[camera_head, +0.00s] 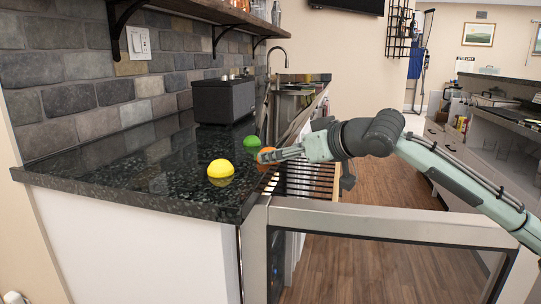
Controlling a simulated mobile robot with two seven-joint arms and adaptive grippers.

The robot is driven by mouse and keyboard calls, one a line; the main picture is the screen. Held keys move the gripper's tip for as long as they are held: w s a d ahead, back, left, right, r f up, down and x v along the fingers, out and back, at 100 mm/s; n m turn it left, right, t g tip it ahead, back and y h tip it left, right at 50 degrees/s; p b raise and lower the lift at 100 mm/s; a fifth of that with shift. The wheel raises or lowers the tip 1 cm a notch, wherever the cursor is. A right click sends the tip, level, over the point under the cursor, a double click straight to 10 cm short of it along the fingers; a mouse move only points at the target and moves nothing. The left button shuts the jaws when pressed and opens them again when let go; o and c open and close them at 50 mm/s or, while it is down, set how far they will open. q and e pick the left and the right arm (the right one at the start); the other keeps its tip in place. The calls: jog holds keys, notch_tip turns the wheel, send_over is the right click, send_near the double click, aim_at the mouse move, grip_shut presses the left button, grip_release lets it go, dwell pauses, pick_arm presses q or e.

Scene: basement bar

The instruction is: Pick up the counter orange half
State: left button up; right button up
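The orange half (266,150) is at the right edge of the dark stone counter (130,180), mostly covered by my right gripper. Only some orange shows around the fingers. My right gripper (268,156) comes in from the right, nearly level, with its fingertips at the orange half. The fingers overlap it in the picture, and I cannot tell whether they are closed on it. My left gripper is not in view.
A yellow lemon half (221,169) lies left of the orange half, and a green lime half (251,141) lies just behind it. A black box (223,100) stands farther back by the brick wall. A metal-framed appliance (390,222) stands below my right arm. The left counter is clear.

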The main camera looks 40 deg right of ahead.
jog(key=shift+x, duration=1.2)
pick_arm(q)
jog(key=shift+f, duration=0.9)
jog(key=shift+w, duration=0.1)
pick_arm(e)
jog(key=c, duration=0.4)
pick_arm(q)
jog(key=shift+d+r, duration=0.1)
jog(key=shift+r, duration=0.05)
pick_arm(e)
jog(key=c, duration=0.9)
jog(key=shift+o, duration=0.2)
